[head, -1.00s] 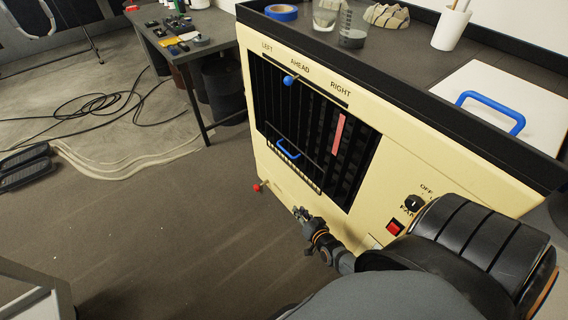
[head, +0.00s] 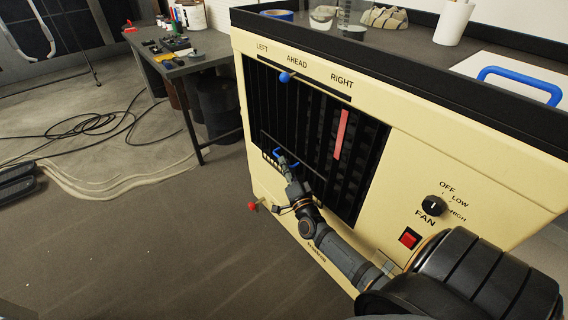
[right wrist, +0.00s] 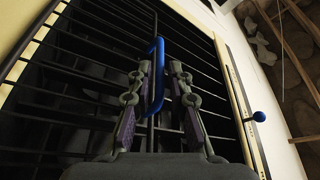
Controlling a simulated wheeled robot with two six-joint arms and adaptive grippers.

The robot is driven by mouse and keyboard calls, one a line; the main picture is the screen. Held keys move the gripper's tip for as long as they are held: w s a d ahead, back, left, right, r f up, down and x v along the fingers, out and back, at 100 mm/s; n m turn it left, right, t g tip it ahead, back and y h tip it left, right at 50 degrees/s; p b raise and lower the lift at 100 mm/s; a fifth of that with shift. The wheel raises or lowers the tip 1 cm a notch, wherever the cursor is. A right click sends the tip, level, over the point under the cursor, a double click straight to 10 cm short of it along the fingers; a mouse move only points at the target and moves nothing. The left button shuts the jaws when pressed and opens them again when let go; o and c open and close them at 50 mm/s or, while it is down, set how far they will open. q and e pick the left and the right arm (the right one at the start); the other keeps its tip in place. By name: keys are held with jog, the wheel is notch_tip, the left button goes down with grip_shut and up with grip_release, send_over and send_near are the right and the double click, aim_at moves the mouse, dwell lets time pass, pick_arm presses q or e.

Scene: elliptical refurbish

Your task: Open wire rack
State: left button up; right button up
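The wire rack (head: 262,110) is a black grille of upright bars set in the front of a cream cabinet. Its blue handle (head: 294,166) sits low on the grille. My right gripper (head: 282,162) is at this handle. In the right wrist view, the blue handle (right wrist: 158,70) stands between the two fingers of my right gripper (right wrist: 160,78), which are apart with gaps beside the handle. A blue knob (head: 285,77) is at the top of the grille and also shows in the right wrist view (right wrist: 259,116). My left gripper is not in view.
A red knob (head: 252,206) sticks out at the cabinet's lower left. A fan dial (head: 433,205) and red switch (head: 409,238) are on its right. A workbench (head: 185,66) stands behind left. Cables (head: 95,125) lie on the floor; the floor before the cabinet is clear.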

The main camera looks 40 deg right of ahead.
jog(key=shift+x, duration=0.9)
grip_shut()
